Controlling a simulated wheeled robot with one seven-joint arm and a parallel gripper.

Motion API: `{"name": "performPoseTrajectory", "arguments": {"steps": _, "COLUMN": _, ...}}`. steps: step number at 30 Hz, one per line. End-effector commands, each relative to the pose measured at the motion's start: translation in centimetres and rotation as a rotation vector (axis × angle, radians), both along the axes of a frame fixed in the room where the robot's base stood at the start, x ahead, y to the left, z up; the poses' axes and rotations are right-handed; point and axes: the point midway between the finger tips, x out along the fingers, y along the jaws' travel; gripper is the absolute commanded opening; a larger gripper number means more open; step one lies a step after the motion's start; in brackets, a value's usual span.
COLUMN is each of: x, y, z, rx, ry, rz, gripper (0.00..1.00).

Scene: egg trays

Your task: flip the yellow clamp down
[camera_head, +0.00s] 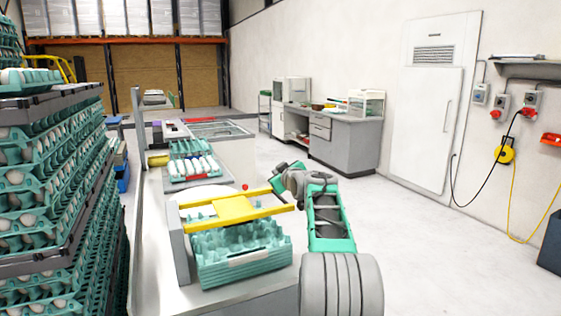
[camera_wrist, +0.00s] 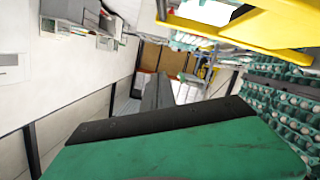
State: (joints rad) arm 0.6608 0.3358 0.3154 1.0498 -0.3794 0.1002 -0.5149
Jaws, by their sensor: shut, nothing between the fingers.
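The yellow clamp (camera_head: 236,210) is a flat frame with crossbars. It spans above a green egg tray (camera_head: 240,262) on the white bench, next to a grey upright. A small red knob (camera_head: 245,187) shows at its far side. My gripper (camera_head: 275,186) is shut and empty, close to the right end of the clamp. I cannot tell from the head view whether it touches. In the wrist view the clamp (camera_wrist: 245,32) crosses the upper right, apart from the dark finger (camera_wrist: 158,95) in the middle. The fingertips are partly hidden in both views.
Tall stacks of green egg trays (camera_head: 50,180) stand close on the left. Another tray with white eggs (camera_head: 193,165) sits farther along the bench. The floor to the right is clear.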

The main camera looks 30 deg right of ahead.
Motion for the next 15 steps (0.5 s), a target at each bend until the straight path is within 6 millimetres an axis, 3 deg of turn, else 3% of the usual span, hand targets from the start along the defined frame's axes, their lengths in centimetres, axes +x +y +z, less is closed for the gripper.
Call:
{"name": "performPoseTrajectory", "arguments": {"steps": 1, "x": -0.1, "y": -0.5, "z": -2.0, "rx": 0.037, "ry": -0.005, "rz": -0.002, "gripper": 0.00}}
{"name": "performPoseTrajectory", "arguments": {"steps": 6, "x": -0.2, "y": -1.5, "z": -5.9, "rx": 0.153, "ry": -0.025, "rz": -0.001, "gripper": 0.00}}
{"name": "performPoseTrajectory", "arguments": {"steps": 15, "x": -0.4, "y": -2.0, "z": -9.6, "rx": 0.168, "ry": -0.029, "rz": -0.002, "gripper": 0.00}}
